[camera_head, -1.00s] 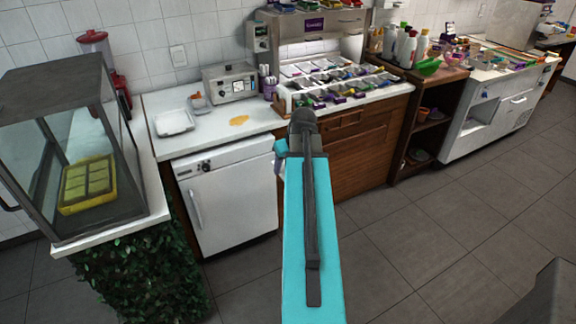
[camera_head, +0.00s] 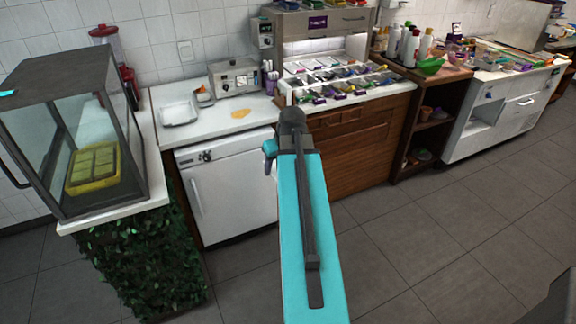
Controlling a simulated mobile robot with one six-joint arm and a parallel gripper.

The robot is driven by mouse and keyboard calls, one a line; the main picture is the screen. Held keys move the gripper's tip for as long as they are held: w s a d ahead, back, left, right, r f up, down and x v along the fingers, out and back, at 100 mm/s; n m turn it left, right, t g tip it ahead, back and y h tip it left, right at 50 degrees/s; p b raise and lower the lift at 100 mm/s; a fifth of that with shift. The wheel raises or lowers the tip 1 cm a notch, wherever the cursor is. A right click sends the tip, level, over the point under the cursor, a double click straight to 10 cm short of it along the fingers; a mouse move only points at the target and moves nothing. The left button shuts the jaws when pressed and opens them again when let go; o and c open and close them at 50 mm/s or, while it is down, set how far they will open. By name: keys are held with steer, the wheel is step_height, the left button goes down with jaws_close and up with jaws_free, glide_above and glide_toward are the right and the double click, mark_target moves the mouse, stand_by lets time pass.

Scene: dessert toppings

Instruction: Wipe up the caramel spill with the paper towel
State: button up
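The caramel spill (camera_head: 241,114) is a small flat orange-tan patch on the white counter, in front of a boxy metal appliance.
A topping station (camera_head: 345,84) is at right, a glass case (camera_head: 98,135) at left. Grey floor is open at right.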

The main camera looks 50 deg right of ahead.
steer(key=w+a+r+n, duration=0.1)
steer(key=w+a+r, duration=0.2)
steer(key=w+a, duration=0.4)
steer(key=w+a+r+n+y, duration=0.1)
steer(key=w+a, duration=0.6)
steer(key=a, duration=1.4)
steer(key=w+a+r+n, duration=0.1)
steer(key=w+a+r, duration=0.3)
steer(key=a, duration=0.9)
steer(key=w, duration=0.3)
steer(key=shift+w+a+r+n, duration=0.2)
steer(key=shift+a+r+n, duration=0.15)
steer(key=shift+a+n, duration=0.05)
